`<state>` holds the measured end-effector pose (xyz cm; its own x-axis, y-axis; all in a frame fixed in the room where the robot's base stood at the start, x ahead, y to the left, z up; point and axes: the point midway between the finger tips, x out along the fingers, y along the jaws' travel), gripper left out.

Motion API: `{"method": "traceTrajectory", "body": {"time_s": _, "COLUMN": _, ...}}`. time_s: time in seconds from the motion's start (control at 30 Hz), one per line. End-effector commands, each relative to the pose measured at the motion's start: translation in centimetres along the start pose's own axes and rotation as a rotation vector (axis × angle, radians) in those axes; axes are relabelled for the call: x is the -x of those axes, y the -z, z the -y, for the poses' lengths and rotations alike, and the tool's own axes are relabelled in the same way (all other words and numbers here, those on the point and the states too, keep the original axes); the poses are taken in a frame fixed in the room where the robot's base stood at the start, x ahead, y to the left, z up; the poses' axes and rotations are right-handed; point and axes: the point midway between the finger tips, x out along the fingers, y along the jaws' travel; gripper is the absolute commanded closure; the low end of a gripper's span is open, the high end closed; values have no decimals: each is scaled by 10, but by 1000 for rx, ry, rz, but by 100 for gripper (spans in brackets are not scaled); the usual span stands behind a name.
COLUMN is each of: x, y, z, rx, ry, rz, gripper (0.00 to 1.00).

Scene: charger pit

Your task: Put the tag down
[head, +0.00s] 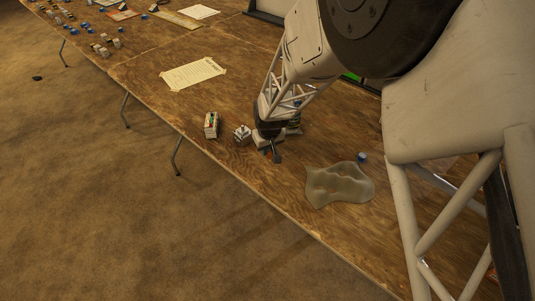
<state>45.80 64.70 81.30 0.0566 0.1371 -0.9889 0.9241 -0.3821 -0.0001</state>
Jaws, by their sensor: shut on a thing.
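My gripper (270,149) points down low over the wooden table (225,150), near its front edge. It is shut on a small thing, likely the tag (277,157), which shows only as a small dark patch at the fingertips. The tag's shape is too small to make out, and the gripper partly hides it. I cannot tell whether it touches the table.
A crumpled translucent sheet (340,186) and a blue cap (361,157) lie to the right. A paper (193,73) lies further back; several small items fill the far end.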

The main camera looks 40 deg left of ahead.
Motion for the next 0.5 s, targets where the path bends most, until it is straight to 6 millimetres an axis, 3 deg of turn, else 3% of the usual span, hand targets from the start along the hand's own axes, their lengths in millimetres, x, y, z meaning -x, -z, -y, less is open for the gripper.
{"method": "traceTrajectory", "body": {"time_s": 0.5, "x": -7, "y": 1, "z": 0, "rx": 0, "ry": 0, "rz": 1, "gripper": 100}}
